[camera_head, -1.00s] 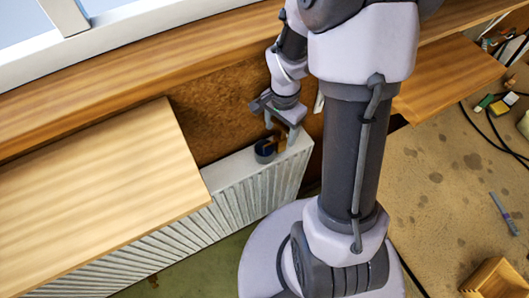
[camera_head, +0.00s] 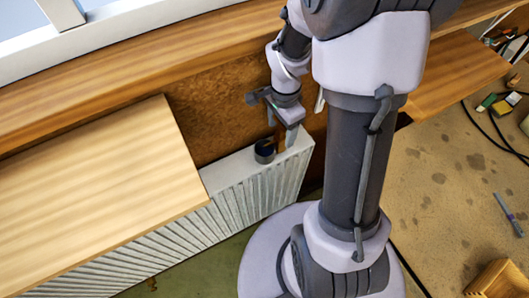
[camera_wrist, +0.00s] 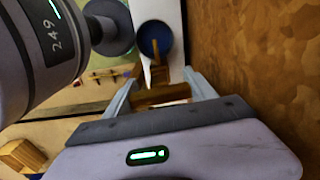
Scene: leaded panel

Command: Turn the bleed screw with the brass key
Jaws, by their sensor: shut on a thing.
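My gripper (camera_wrist: 163,95) is shut on the brass key (camera_wrist: 162,94), which lies across between its two fingers in the wrist view. A narrow brass-coloured part runs from the key toward a round dark blue cup (camera_wrist: 155,38) and overlaps it; I cannot tell whether it is inside the cup or above it. In the head view my gripper (camera_head: 285,133) is just above the radiator's right end, with the key (camera_head: 278,141) showing as a small brown sliver beside the cup (camera_head: 264,151). I cannot make out the bleed screw.
The white ribbed radiator (camera_head: 240,190) stands under a long wooden sill (camera_head: 140,75), against a brown wall (camera_head: 215,120). A wooden board (camera_head: 95,185) covers its left part. A wooden box (camera_head: 495,280) and loose tools lie on the stained floor at right.

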